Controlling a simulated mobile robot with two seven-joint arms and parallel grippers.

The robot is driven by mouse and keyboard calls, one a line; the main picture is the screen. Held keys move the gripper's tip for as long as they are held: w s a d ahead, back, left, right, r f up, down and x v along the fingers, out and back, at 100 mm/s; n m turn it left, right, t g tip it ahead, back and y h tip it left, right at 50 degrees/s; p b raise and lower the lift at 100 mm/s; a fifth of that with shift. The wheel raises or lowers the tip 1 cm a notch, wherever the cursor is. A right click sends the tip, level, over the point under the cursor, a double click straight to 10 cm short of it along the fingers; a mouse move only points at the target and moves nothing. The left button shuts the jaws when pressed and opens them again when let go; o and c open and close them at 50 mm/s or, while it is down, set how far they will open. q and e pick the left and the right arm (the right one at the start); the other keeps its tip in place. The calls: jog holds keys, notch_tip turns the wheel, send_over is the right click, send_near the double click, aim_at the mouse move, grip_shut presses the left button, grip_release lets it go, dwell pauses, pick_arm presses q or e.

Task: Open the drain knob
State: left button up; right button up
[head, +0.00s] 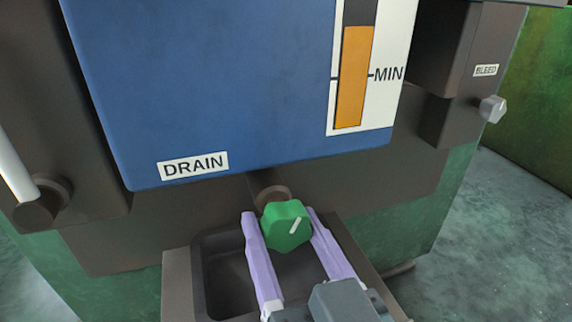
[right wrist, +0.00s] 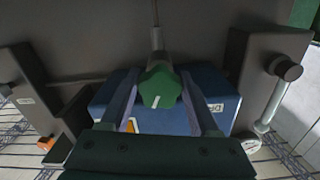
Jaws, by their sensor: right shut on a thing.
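In the right wrist view the knob (right wrist: 160,88) sits between the fingertips. My left gripper is not in view.
A blue panel (head: 220,80) with an orange level gauge (head: 353,75) marked MIN is above the knob. A dark open tray (head: 178,285) is below it. A grey knob (head: 492,109) under a BLEED label (head: 486,70) is at the right. A white handle bar (head: 14,170) is at the left.

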jog(key=m+p, duration=0.1)
jog(key=m, duration=0.2)
jog(key=shift+a+r, duration=0.1)
jog(key=shift+r, duration=0.05)
jog(key=m, duration=0.3)
jog(key=shift+m+p, duration=0.3)
jog(key=m, duration=0.5)
jog(key=shift+a, duration=0.15)
jog(key=shift+m, duration=0.6)
jog(key=shift+r, duration=0.1)
jog(key=o, duration=1.4)
jog(key=shift+c, duration=0.2)
jog(key=shift+s, duration=0.1)
